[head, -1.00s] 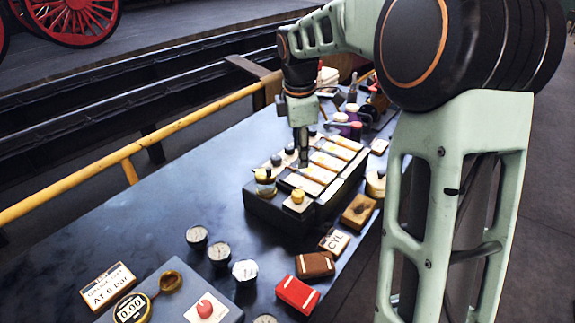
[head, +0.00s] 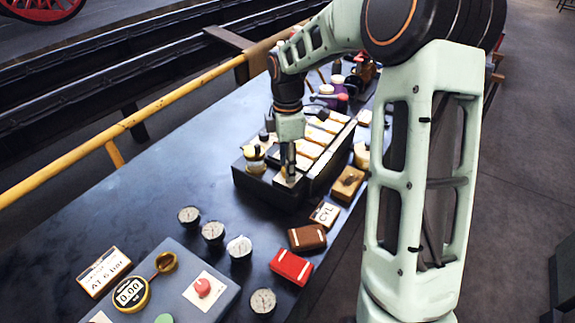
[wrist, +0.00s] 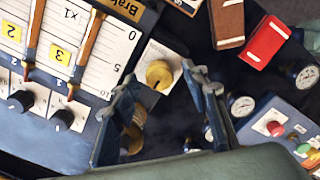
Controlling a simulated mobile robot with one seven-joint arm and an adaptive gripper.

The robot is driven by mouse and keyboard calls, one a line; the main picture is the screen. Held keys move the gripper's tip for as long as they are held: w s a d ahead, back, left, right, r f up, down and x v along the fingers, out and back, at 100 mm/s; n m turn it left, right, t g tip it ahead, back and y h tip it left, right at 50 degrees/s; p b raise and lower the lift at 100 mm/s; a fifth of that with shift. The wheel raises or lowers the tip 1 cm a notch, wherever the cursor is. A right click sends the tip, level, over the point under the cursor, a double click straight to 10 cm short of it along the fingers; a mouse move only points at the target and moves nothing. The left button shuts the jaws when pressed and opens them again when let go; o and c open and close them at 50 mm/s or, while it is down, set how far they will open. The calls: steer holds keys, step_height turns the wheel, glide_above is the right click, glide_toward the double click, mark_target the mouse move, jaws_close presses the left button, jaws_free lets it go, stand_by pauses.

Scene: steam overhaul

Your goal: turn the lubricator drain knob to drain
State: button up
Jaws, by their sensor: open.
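The yellow drain knob (wrist: 159,74) sits on a small white plate (wrist: 151,52) at the near end of the dark lubricator box (head: 262,190). In the head view my gripper (head: 289,172) points down over that plate and hides the knob. In the wrist view my gripper (wrist: 163,82) is open, with one finger on each side of the knob in the picture. I cannot tell whether either finger touches it. Nothing is held.
A yellow-topped jar (head: 255,157) stands beside the knob plate. Sliders with paper scales (wrist: 75,50) and black knobs (wrist: 62,120) fill the box top. Gauges (head: 213,233), brown (head: 307,237) and red (head: 291,267) blocks lie nearer.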

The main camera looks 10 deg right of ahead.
steer(key=shift+f, duration=0.3)
jaws_close()
